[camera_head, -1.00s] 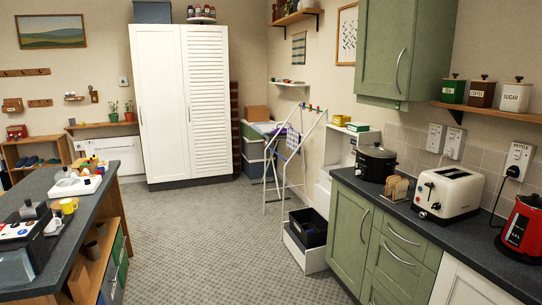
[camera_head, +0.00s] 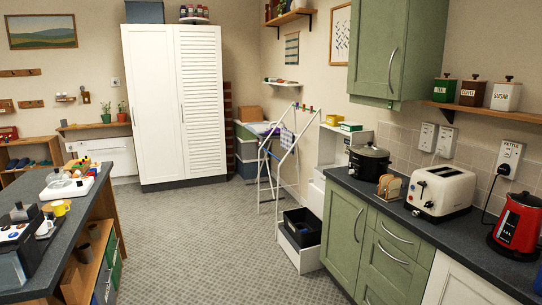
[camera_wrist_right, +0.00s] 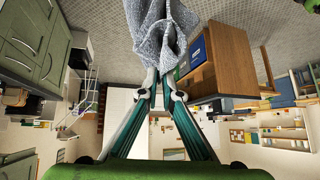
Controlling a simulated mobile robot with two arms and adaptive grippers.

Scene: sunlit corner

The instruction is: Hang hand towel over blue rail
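A pale grey-white woven hand towel (camera_wrist_right: 165,30) hangs bunched from my right gripper (camera_wrist_right: 164,75) in the right wrist view. The fingers are closed on it, and part of the towel hides the fingertips. A white-framed drying rack (camera_head: 292,160) stands on the floor in the head view, in front of the storage boxes. Neither gripper shows in the head view.
A dark island counter (camera_head: 84,200) is at the left, and green kitchen units (camera_head: 345,225) stand at the right. A white open drawer or box (camera_head: 300,250) with a black bin (camera_head: 302,226) sits in front of the rack. The patterned floor (camera_head: 200,240) between is clear.

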